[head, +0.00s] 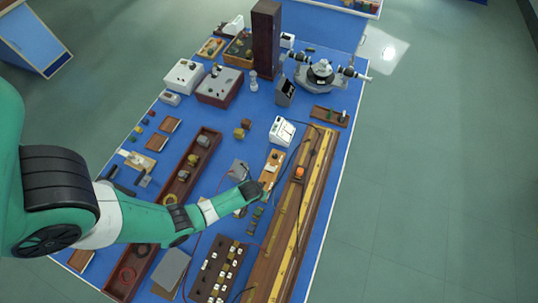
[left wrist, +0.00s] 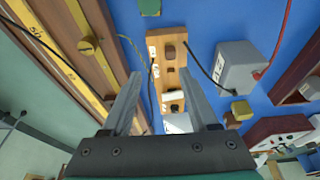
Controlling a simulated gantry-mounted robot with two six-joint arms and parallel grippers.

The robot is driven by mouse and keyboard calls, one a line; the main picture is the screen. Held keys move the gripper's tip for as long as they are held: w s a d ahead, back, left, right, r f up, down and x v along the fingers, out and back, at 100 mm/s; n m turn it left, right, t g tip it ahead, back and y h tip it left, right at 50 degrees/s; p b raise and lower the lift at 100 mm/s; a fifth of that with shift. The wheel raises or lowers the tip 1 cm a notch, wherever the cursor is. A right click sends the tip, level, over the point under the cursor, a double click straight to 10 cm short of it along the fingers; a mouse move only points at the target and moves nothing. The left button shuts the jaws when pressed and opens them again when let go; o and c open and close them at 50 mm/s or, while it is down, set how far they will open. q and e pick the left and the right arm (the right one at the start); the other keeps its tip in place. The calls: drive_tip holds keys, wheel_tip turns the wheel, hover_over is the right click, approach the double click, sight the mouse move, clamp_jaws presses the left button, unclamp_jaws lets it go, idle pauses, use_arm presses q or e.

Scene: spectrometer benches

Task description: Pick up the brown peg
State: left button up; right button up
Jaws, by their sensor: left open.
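A small brown peg (left wrist: 170,52) stands on a light wooden board (left wrist: 154,97) in the left wrist view. Dark and white pieces sit further along the same board. The board also shows in the head view (head: 265,176), partly behind my left gripper, and the peg is too small to make out surely there. My left gripper (left wrist: 159,76) is open, its two fingers on either side of the board in the picture, with nothing between them. In the head view my left gripper (head: 265,193) hangs over the board's near end. My right gripper is not in view.
A long wooden rail with yellow scales (head: 307,188) lies right of the board; a yellow knob (left wrist: 86,47) sits on it. A grey box (left wrist: 238,68) with cables is on the other side. A green block (left wrist: 150,7) lies near the board's end. Thin cables cross nearby.

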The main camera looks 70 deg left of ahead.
use_arm(q)
drive_tip(key=f+b, duration=0.1)
drive_tip(key=b, duration=0.1)
drive_tip(key=a+f+b, duration=0.1)
drive_tip(key=b, duration=0.1)
drive_tip(key=a+f+b, duration=0.1)
drive_tip(key=shift+s+f+b, duration=0.4)
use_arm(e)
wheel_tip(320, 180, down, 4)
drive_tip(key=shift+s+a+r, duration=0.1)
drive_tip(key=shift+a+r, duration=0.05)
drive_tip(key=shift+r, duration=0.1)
use_arm(q)
drive_tip(key=b+x, duration=0.5)
drive_tip(key=shift+w+a+f, duration=0.1)
drive_tip(key=shift+w, duration=0.05)
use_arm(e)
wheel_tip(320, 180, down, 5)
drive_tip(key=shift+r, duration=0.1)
use_arm(q)
drive_tip(key=shift+c, duration=0.2)
clamp_jaws()
